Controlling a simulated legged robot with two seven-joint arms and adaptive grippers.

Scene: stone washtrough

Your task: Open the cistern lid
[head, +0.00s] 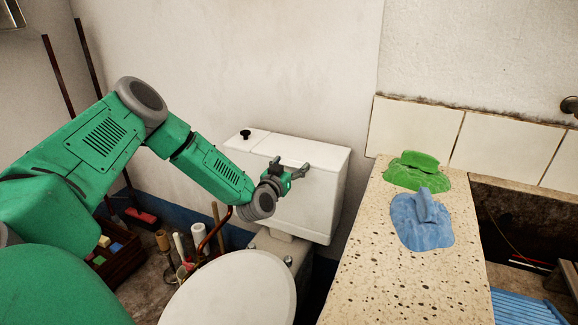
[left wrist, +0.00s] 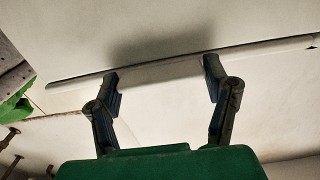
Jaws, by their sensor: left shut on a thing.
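The cistern (head: 312,208) is a white box against the wall. Its white lid (head: 300,147) lies on top and looks closed, with a small black knob (head: 245,134) near the left end. My left gripper (head: 290,168) is at the lid's front edge, near the middle, shut on the lid. In the left wrist view the two fingers (left wrist: 162,80) stand wide apart at a long pale edge. The exact finger contact is hard to see. My right gripper is out of view.
A white toilet seat (head: 235,290) is below and in front of the cistern. To the right, a speckled stone counter (head: 400,275) carries a green cloth (head: 412,172) and a blue cloth (head: 422,218). Several tools and a crate (head: 118,262) stand at the lower left.

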